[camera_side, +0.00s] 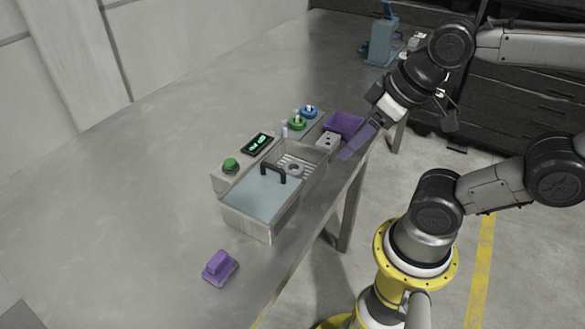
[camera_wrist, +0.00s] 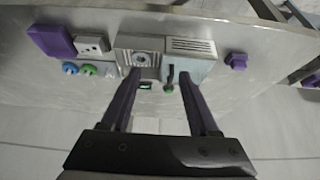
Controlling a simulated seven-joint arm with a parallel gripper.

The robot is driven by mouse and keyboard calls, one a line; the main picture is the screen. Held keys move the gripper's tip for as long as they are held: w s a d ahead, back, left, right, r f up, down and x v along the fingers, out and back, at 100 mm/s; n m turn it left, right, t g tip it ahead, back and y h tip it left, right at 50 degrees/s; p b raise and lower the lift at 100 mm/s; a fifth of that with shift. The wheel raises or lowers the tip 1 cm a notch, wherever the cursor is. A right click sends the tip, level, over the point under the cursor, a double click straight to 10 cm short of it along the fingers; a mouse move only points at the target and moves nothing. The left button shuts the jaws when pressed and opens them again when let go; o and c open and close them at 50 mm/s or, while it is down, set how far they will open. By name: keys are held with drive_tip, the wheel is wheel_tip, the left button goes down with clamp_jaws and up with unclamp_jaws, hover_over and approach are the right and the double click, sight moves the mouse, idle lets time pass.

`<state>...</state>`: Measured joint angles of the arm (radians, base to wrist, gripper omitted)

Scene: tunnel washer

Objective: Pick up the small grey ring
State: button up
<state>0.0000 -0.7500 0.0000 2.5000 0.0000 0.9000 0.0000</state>
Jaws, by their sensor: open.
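The small grey ring (camera_side: 295,169) lies in the open section of the metal washer, on a slotted light floor. In the wrist view the ring (camera_wrist: 141,59) shows as a round piece in that square bay, just right of the left finger's tip. My gripper (camera_side: 349,153) has long purple fingers and hangs above and right of the washer in the side view. In the wrist view my gripper (camera_wrist: 160,74) is open with nothing between its fingers, and both fingers point toward the washer. The ring is apart from the fingers.
The washer's lid (camera_side: 262,193) has a black handle (camera_side: 272,171) near the ring. A grey block (camera_side: 327,141) and purple bin (camera_side: 343,123) stand beyond. Green and blue knobs (camera_side: 303,117), a display (camera_side: 257,143) and a green button (camera_side: 230,164) line the back. A purple piece (camera_side: 219,267) lies on the table.

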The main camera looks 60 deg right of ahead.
drive_tip(key=o, duration=0.5)
drive_tip(key=shift+o, duration=0.2)
drive_tip(key=w+r+m+g, duration=0.1)
drive_tip(key=w+r+m, duration=0.25)
drive_tip(key=m, duration=0.45)
drive_tip(key=m+g, duration=0.5)
drive_tip(key=m, duration=0.3)
hover_over(293, 164)
drive_tip(key=a, duration=0.1)
drive_tip(key=f, duration=0.9)
drive_tip(key=s+f, duration=0.1)
drive_tip(key=f, duration=0.3)
drive_tip(key=shift+f, duration=0.25)
drive_tip(key=shift+w+a+f, duration=0.1)
drive_tip(key=shift+f, duration=1.5)
drive_tip(key=shift+w+a+f, duration=0.1)
drive_tip(key=shift+f, duration=1.45)
